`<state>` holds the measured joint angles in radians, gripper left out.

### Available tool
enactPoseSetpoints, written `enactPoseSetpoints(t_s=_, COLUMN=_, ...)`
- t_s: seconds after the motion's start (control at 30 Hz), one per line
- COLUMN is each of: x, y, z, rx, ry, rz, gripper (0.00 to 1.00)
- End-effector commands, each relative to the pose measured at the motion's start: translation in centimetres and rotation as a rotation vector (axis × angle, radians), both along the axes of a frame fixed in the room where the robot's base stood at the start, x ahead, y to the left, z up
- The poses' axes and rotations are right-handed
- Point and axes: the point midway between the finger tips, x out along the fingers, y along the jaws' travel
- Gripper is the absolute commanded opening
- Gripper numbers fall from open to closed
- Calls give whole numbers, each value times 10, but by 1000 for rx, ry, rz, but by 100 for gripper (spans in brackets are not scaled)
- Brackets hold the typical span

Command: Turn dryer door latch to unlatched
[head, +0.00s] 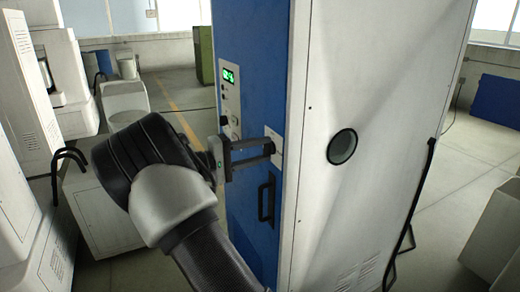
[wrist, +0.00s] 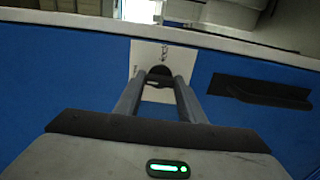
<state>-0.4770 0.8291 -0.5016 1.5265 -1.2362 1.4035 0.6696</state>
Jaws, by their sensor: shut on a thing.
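The dryer is a tall cabinet with a blue front door (head: 253,60) and white side. Its door latch is a small dark knob (wrist: 160,73) on a white plate (wrist: 147,55), seen in the wrist view. In the head view the white plate (head: 274,135) is at the door's right edge. My gripper (head: 270,150) reaches the plate from the left. In the wrist view my gripper (wrist: 160,80) has its two fingers closed on the latch knob, one on each side. The fingers hide part of the knob, so its exact angle is hard to tell.
A black door handle (head: 266,198) stands out below the latch; it also shows in the wrist view (wrist: 262,92). A control panel with a green display (head: 229,76) is above left. White machines (head: 75,70) stand at the left. Open floor lies behind.

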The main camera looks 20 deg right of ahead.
Motion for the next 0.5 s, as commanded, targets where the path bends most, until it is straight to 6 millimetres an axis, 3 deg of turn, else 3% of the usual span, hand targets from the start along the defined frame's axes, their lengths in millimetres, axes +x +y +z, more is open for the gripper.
enactPoseSetpoints(t_s=0.43, x=0, y=0, z=-1, rx=0, ry=13, rz=0, gripper=14)
enactPoseSetpoints(t_s=0.47, x=0, y=0, z=0, rx=0, ry=13, rz=0, gripper=39)
enactPoseSetpoints(t_s=0.5, x=0, y=0, z=0, rx=0, ry=13, rz=0, gripper=46)
